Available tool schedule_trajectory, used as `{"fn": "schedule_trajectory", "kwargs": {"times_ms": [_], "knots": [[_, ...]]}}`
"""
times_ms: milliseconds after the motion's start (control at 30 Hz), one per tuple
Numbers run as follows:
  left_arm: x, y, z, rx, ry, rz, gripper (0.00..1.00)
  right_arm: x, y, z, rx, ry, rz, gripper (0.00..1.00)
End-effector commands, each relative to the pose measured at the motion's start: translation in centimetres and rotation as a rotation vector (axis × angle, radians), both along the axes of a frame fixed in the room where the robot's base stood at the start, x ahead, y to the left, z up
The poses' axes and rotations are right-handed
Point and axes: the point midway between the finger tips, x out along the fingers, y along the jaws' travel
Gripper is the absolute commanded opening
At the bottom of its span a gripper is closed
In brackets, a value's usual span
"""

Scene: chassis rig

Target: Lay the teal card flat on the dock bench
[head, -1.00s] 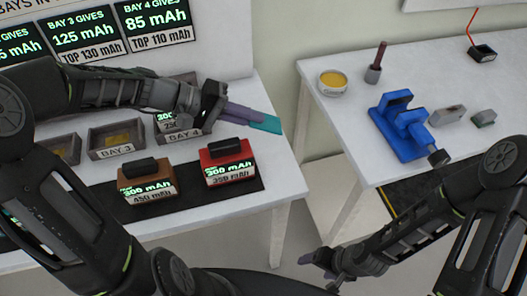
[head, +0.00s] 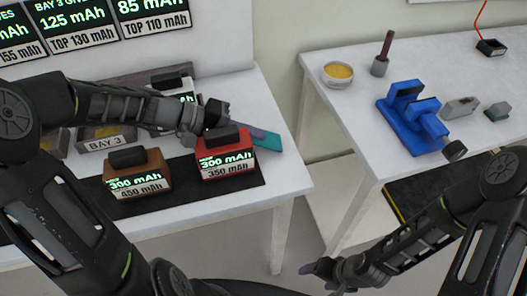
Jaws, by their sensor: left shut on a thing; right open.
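The teal card (head: 268,142) shows at the tips of my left gripper (head: 248,135), which is shut on it. It is over the right end of the left bench (head: 287,178), which carries the bays, just behind the red battery block. I cannot tell whether the card touches the bench top. Part of the card is hidden by the gripper's fingers. My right gripper (head: 318,268) is open and empty, low in front of the gap between the two benches.
A red block (head: 226,166) and a brown block (head: 138,172) stand on a dark mat. Bay 3's tray (head: 103,136) and a white block (head: 182,90) are behind. The right bench (head: 360,107) holds a blue vise (head: 412,118), a yellow-filled bowl (head: 338,75) and small parts.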

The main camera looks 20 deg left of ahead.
Motion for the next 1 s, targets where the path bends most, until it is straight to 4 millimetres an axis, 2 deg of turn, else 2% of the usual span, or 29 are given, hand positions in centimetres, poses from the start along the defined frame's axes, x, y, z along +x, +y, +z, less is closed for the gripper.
{"fn": "schedule_trajectory", "kwargs": {"times_ms": [300, 333, 500, 767, 1000], "knots": [[0.0, 0.0, -0.1, 0.000, 0.000, 0.000, 0.00, 0.0, 0.0, -0.1, 0.000, 0.000, 0.000, 0.74], [0.0, 0.0, -0.1, 0.000, 0.000, 0.000, 0.09, 0.0, 0.0, -0.1, 0.000, 0.000, 0.000, 0.74], [0.0, 0.0, -0.1, 0.000, 0.000, 0.000, 0.21, 0.0, 0.0, -0.1, 0.000, 0.000, 0.000, 0.74], [0.0, 0.1, 0.0, 0.000, 0.000, 0.001, 0.21, 0.0, 0.0, 0.0, 0.000, 0.000, 0.000, 0.74], [-0.6, 1.9, 1.3, 0.001, -0.001, 0.003, 0.21, 0.0, 0.0, 1.1, 0.000, 0.000, 0.000, 0.74]]}}
